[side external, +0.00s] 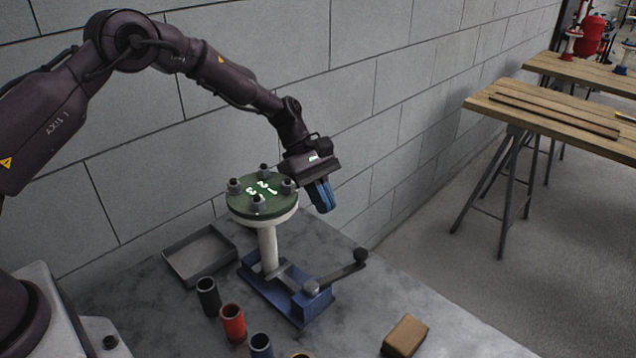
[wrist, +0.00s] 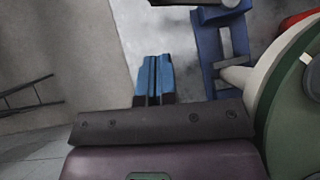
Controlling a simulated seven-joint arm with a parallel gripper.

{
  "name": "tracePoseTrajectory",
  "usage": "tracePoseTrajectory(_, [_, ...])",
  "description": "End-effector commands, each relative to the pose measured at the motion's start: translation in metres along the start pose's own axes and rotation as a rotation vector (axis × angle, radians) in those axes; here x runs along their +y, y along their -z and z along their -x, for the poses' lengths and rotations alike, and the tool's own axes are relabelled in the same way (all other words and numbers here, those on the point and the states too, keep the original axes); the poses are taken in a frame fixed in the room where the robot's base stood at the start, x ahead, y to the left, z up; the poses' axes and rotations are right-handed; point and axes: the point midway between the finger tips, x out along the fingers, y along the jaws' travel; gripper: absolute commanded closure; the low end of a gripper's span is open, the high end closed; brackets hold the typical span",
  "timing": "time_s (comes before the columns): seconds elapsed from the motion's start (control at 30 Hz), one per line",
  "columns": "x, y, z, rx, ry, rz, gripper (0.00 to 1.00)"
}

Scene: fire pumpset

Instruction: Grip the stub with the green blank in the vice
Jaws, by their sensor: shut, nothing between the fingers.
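The stub (side external: 268,247) is a cream pipe with a flange on top, standing upright in the blue vice (side external: 298,306). The green blank (side external: 245,208) lies on the flange, with several dark nuts and glowing numbers on its face. The vice handle (side external: 340,273) points to the right; whether the jaws press on the stub I cannot tell. My gripper (side external: 325,207), with blue fingers, is shut and empty, just right of the blank and above the vice handle. In the wrist view my fingers (wrist: 154,80) are together, the vice (wrist: 212,55) beyond them and the green blank (wrist: 290,125) at the right edge.
A grey tray (side external: 172,268) lies left of the vice. Dark and red cylinders, one red (side external: 233,323), stand in front of it. A brown block (side external: 405,337) lies at the front right of the grey bench (side external: 400,285). A block wall runs close behind my arm.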

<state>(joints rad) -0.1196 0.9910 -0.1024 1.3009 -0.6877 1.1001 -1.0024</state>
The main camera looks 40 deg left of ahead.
Motion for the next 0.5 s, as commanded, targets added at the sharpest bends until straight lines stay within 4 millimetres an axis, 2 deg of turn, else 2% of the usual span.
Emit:
tracePoseTrajectory(0.03, [-0.001,0.000,-0.013,-0.002,0.005,0.000,1.00])
tracePoseTrajectory(0.2, [-0.001,-0.002,-0.046,-0.001,0.003,-0.001,1.00])
tracePoseTrajectory(0.3, [0.000,-0.014,-0.057,-0.001,0.001,-0.002,1.00])
tracePoseTrajectory(0.5, [0.000,-0.025,-0.070,0.000,0.000,0.000,1.00])
